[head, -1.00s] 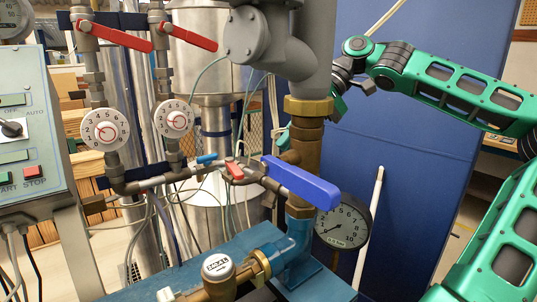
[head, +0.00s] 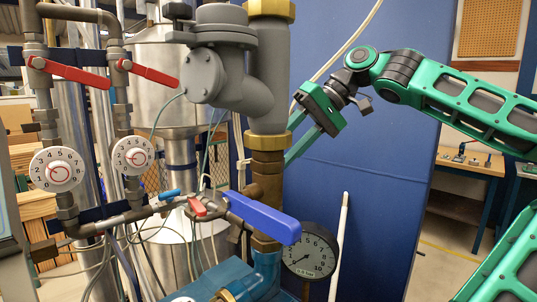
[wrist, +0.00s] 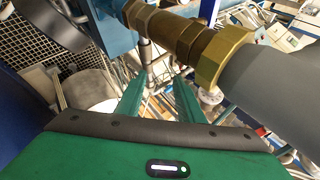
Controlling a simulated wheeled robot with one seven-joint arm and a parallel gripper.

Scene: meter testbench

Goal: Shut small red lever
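The small red lever (head: 198,206) sits on the thin horizontal pipe in the head view, between a small blue lever (head: 169,194) and a large blue handle (head: 262,217). My gripper (wrist: 161,76) is open and empty in the wrist view, its two green fingers apart. In the head view my gripper body (head: 322,108) is to the right of the thick grey pipe, up and to the right of the small red lever and well apart from it. Its fingers point down-left, with their ends partly hidden by the pipe. I cannot make out the small lever in the wrist view.
A thick grey pipe (head: 268,105) with brass fittings stands between my gripper and the small lever. Two longer red levers (head: 75,75) (head: 154,75) are at upper left above white dials. A black-rimmed gauge (head: 310,250) is below. Space before the blue panel (head: 370,200) is mostly free.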

